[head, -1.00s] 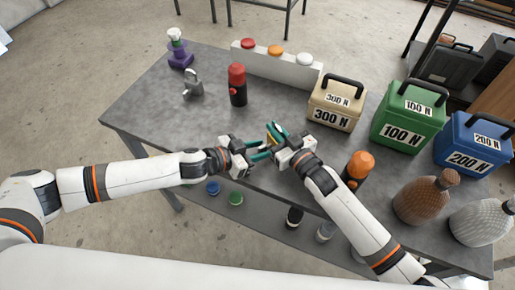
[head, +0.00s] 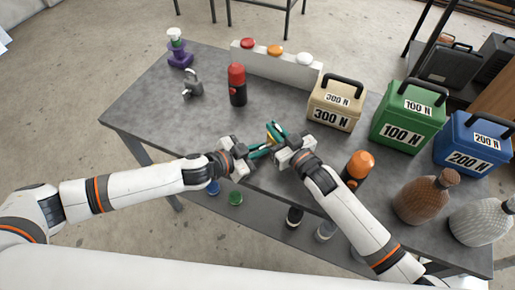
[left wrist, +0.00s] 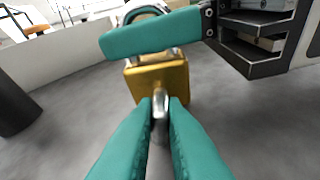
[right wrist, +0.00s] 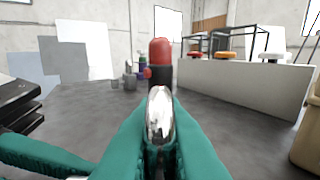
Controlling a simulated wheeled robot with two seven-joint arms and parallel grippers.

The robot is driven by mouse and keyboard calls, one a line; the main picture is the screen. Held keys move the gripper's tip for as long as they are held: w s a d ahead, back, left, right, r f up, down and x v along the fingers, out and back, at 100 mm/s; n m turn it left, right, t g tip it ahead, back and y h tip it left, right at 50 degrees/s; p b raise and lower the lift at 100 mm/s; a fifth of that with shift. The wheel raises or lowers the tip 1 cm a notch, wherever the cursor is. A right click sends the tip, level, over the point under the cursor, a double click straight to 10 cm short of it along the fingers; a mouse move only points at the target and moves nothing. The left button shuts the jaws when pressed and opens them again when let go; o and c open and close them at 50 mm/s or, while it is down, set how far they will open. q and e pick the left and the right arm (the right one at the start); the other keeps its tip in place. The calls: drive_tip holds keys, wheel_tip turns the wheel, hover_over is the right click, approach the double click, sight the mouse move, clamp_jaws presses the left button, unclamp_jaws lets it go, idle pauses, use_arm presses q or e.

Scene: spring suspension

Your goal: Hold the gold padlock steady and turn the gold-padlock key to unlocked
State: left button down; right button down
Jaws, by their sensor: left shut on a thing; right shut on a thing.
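The gold padlock (left wrist: 158,80) shows in the left wrist view, with its shackle at the top and a silver key (left wrist: 160,103) at its near face. My left gripper (left wrist: 160,112) has its teal fingers shut on the key; it also shows in the head view (head: 262,152). My right gripper (right wrist: 160,115) is shut on the silver shackle (right wrist: 160,112) and holds the padlock; one teal finger crosses in front of the shackle in the left wrist view. In the head view the grippers meet above the table and hide most of the padlock.
A grey padlock (head: 192,84), a red-capped black bottle (head: 237,86) and a purple stand (head: 180,55) are on the grey table (head: 150,105). A white block with three buttons (head: 276,66) stands behind. Tan (head: 335,108), green and blue weights and an orange-capped bottle (head: 358,168) are right.

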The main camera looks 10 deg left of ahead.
use_arm(q)
drive_tip(key=shift+s+d+f+m+t+y, duration=0.1)
drive_tip(key=shift+m+t+y, duration=0.1)
drive_tip(key=shift+m+t, duration=0.25)
drive_tip(key=shift+s+m+t+y, duration=0.1)
drive_tip(key=shift+m+t+y, duration=0.15)
drive_tip(key=shift+m, duration=0.4)
drive_tip(key=shift+w, duration=0.1)
drive_tip(key=c, duration=1.5)
unclamp_jaws()
drive_tip(key=v, duration=1.2)
